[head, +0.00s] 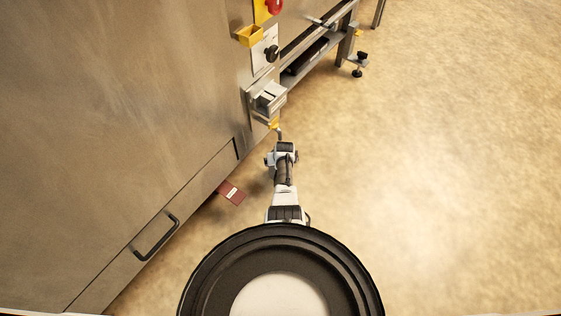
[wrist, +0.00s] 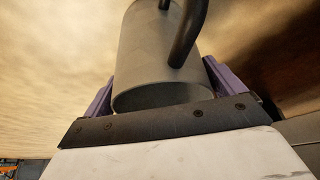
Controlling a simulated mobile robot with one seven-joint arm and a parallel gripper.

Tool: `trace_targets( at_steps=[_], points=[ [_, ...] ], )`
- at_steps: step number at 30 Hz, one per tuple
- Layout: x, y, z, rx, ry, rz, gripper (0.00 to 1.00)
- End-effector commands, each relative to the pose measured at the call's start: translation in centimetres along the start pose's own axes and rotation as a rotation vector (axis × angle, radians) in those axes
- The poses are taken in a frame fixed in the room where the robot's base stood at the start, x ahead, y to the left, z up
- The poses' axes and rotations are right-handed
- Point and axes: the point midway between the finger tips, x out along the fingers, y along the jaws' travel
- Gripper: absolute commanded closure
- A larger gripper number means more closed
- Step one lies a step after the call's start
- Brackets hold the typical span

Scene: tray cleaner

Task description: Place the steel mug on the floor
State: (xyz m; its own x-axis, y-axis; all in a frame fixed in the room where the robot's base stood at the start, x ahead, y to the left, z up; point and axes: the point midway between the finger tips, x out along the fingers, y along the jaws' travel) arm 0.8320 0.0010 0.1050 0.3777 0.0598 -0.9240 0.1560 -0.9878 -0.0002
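The steel mug (wrist: 145,48) is a grey cylinder with a dark handle (wrist: 188,35), in the middle of the wrist view. Its round rim and part of its hollow inside face the camera. My gripper (wrist: 158,72) has one purple finger on each side of the mug, close against its wall, and appears shut on it. In the head view my arm reaches forward beside the steel machine. The gripper and the mug cannot be made out there, hidden by the arm.
The large steel machine (head: 110,110) fills the left of the head view, with a drawer handle (head: 156,237) and a red emergency button (head: 274,6). A dark red tag (head: 231,192) sticks out at its base. The tan floor (head: 430,190) is clear on the right.

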Motion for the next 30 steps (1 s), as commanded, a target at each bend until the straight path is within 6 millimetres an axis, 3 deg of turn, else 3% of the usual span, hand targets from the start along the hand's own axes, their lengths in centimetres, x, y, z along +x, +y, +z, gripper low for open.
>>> trace_targets(
  at_steps=[11, 30],
  points=[
    [-0.6, 0.0, -0.3, 0.000, 0.000, 0.000, 0.00],
    [-8.0, 0.0, -0.4, 0.000, -0.001, 0.000, 0.00]
  ],
)
